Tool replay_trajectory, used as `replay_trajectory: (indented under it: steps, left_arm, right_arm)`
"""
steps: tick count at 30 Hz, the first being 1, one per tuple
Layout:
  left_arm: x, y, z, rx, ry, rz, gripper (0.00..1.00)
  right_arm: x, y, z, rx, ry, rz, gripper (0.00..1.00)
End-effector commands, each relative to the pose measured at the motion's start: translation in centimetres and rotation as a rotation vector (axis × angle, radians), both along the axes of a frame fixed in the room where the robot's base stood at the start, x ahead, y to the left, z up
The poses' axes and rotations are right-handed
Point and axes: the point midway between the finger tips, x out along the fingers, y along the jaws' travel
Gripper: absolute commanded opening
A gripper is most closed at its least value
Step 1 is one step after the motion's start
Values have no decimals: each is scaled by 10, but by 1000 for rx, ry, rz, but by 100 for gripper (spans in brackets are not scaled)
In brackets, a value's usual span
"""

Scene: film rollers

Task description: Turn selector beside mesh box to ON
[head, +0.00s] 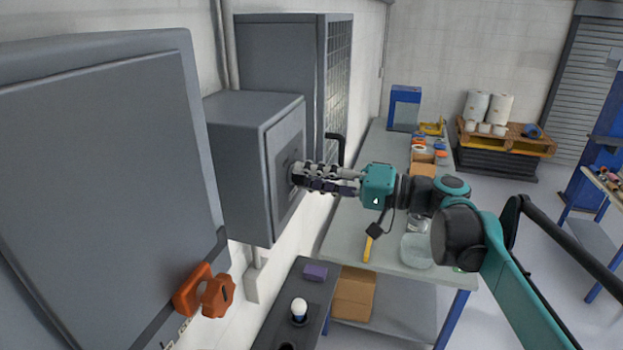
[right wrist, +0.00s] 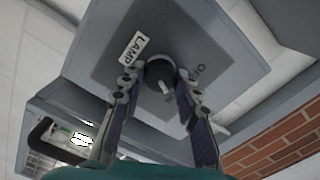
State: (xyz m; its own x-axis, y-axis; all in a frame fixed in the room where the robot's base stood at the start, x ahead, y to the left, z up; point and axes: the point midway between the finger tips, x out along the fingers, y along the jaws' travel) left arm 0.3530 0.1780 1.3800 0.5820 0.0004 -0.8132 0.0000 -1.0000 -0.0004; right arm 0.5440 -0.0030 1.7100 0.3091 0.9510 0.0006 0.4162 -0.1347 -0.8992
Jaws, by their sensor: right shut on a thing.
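The selector is a dark round knob (right wrist: 160,70) on the dark front plate of a grey wall box (head: 238,160). A white LAMP label (right wrist: 131,48) and partly hidden OFF lettering show beside it in the right wrist view. A pale mark shows near the knob's lower edge; I cannot tell which setting it points to. The mesh box (head: 338,75) is the taller grey cabinet just behind, with a mesh face. My right gripper (head: 297,175) is shut on the knob, one finger on each side. It hides the knob in the head view. My left gripper is not in view.
A black lever handle (head: 336,146) sticks out just past the gripper. A large grey cabinet (head: 100,180) with an orange handle (head: 205,292) stands at the near left. A workbench (head: 395,262) runs along the wall below my right arm. Open floor lies to the right.

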Motion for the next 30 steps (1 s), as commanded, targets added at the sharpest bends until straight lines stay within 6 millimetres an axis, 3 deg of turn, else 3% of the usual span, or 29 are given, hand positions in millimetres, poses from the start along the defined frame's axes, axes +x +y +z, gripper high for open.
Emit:
replay_trajectory:
  steps: [22, 23, 25, 30]
  left_arm:
    - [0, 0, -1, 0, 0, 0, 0]
    - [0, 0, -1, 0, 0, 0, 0]
    - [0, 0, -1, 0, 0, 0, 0]
    - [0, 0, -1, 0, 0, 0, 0]
  right_arm:
    - [0, 0, 0, 29, 90, 0, 3]
    - [0, 0, 0, 29, 90, 0, 34]
    - [0, 0, 0, 29, 90, 0, 53]
    - [0, 0, 0, 29, 89, 0, 53]
